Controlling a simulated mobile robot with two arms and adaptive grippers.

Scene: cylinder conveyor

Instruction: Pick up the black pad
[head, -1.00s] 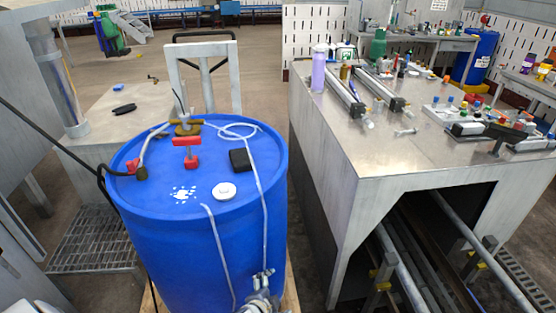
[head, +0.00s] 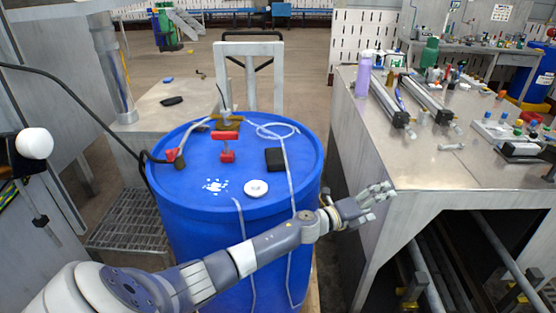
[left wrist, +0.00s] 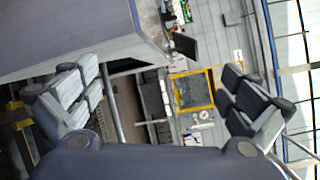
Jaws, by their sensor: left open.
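A small black pad (head: 275,158) lies flat on the top of the blue barrel (head: 190,245), right of the red valve handle, close to a pale hose. My left arm crosses in front of the barrel. My left gripper (head: 378,202) is open and empty, to the right of the barrel and beside the metal table's near corner, apart from the pad. In the left wrist view its spread fingers (left wrist: 165,105) have nothing between them, and I cannot make out the pad there. My right gripper is not in view.
The barrel top also holds a red valve handle (head: 227,145), a white round cap (head: 255,188) and loose pale hoses. The metal table (head: 420,165) on the right carries bottles and rods. A dark object (head: 172,100) lies on the low grey table behind the barrel.

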